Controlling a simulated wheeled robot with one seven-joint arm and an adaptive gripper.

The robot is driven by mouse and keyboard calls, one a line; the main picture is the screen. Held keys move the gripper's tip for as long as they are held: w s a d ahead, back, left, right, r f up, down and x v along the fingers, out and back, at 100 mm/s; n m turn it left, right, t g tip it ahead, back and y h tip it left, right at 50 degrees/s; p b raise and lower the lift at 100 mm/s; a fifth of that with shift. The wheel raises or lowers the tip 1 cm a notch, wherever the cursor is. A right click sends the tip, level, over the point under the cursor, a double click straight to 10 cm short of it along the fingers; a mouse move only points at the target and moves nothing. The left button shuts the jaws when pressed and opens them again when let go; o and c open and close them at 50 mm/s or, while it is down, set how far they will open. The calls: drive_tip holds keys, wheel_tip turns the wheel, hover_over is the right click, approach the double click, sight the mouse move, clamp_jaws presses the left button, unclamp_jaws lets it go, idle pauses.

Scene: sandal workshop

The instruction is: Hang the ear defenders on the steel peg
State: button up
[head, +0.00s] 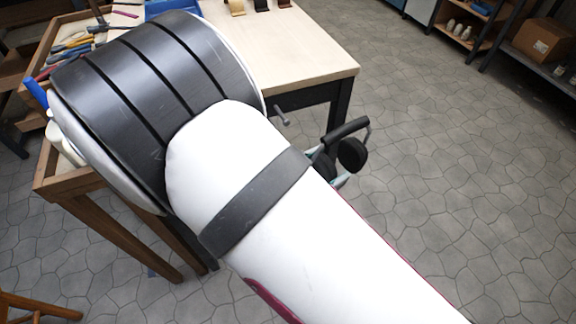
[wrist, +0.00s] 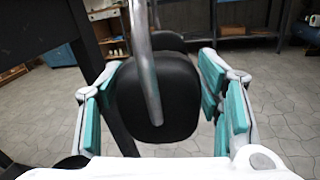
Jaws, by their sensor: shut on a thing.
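The ear defenders (head: 352,153) have black cups, a dark padded headband and a grey metal wire. In the head view they are beside the table's right side, partly hidden by my arm. In the wrist view a black ear cup (wrist: 180,100) is between the teal pads of my gripper (wrist: 160,95), with a grey metal rod crossing in front of it. My gripper is shut on the ear defenders; only a little teal of it shows in the head view. The steel peg (head: 281,115) sticks out near the table's front right edge, up and left of the ear defenders, apart from them.
The pale-topped table (head: 315,70) has a dark leg under its right corner. A wooden tool bench (head: 62,183) with hand tools stands at the left. Shelving with a cardboard box (head: 543,40) is at the far right. The stone floor (head: 450,160) to the right is clear.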

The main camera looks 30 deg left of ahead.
drive_tip(key=s+a+y+p, duration=0.1)
drive_tip(key=s+a+p, duration=0.1)
drive_tip(key=s+a, duration=0.35)
drive_tip(key=w+a+n+b, duration=0.1)
drive_tip(key=w+a+b, duration=0.4)
drive_tip(key=a, duration=0.3)
drive_tip(key=shift+w+f+b, duration=0.3)
drive_tip(key=shift+w+f, duration=0.15)
drive_tip(key=shift+w, duration=0.05)
idle(0.8)
drive_tip(key=shift+a, duration=0.1)
idle(0.5)
drive_tip(key=o, duration=1.4)
drive_tip(key=shift+o, duration=0.2)
drive_tip(key=v, duration=1.2)
drive_tip(key=shift+f, duration=0.15)
